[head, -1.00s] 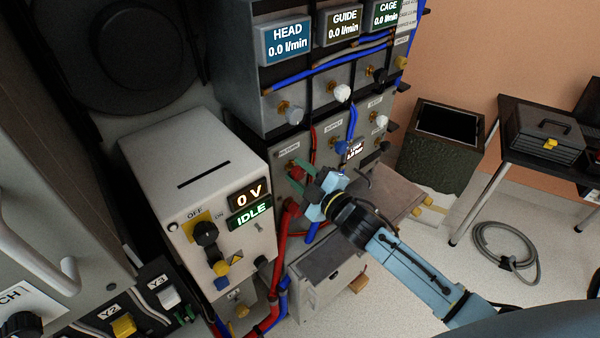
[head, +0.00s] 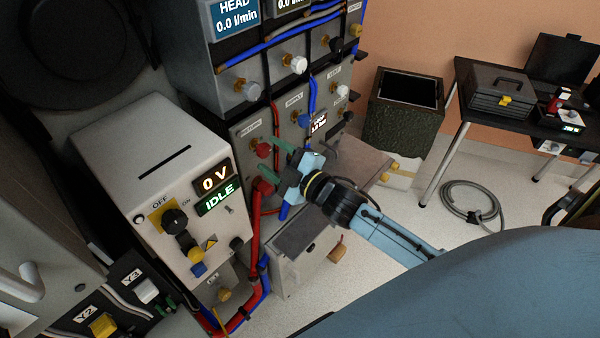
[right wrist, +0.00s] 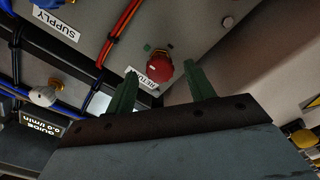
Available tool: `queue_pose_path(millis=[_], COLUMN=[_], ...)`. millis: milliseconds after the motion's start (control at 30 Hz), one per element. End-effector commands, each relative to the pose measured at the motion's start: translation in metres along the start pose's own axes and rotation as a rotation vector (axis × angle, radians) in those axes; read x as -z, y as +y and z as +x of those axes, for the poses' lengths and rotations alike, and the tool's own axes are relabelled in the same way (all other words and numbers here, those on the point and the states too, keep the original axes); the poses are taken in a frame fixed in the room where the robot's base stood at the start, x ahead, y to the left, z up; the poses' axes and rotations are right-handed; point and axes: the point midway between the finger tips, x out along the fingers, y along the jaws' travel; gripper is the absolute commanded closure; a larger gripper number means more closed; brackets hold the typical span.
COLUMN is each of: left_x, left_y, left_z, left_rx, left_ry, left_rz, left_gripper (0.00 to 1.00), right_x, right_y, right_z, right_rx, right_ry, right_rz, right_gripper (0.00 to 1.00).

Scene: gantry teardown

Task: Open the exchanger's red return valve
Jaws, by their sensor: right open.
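The red return valve (right wrist: 160,68) is a round red knob beside the RETURN label in the right wrist view. It also shows in the head view (head: 263,150), just left of my gripper's fingers. My right gripper (head: 276,160) is open, its two green fingers pointing at the exchanger panel (head: 246,148). In the right wrist view its fingertips (right wrist: 162,78) stand on either side of the red knob, in the picture. I cannot tell whether the knob is between the fingers in depth; no contact is visible. My left gripper is not in view.
A power box (head: 110,142) reading 0 V and IDLE stands to the left. Red hose (head: 256,215) and blue hose run below the gripper. A blue knob (right wrist: 48,4) lies by the SUPPLY label. A dark bin (head: 404,125) and a table (head: 462,75) are at the right.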

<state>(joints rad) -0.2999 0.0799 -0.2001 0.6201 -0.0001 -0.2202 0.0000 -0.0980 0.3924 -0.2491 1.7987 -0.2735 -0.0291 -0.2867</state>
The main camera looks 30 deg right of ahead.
Motion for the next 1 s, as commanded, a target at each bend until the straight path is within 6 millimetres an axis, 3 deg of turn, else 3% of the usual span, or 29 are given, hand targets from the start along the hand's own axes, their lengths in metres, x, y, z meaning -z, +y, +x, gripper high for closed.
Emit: queue_pose_path(millis=[300, 500, 700, 1000], left_x=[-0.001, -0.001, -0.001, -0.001], left_y=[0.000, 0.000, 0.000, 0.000], left_z=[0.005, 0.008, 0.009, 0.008], left_rx=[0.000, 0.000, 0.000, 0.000], left_ry=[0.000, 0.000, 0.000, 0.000], left_rz=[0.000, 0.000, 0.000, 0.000], left_gripper=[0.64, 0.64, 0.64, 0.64], right_x=[-0.001, -0.001, 0.000, 0.000], right_y=[-0.002, -0.001, 0.000, 0.000], right_z=[-0.065, -0.092, -0.103, -0.104], right_rx=[0.003, 0.002, 0.001, 0.000], right_ry=[-0.003, -0.001, 0.000, 0.001], right_rz=[0.000, -0.001, -0.001, -0.001], right_gripper=[0.46, 0.46, 0.46, 0.46])
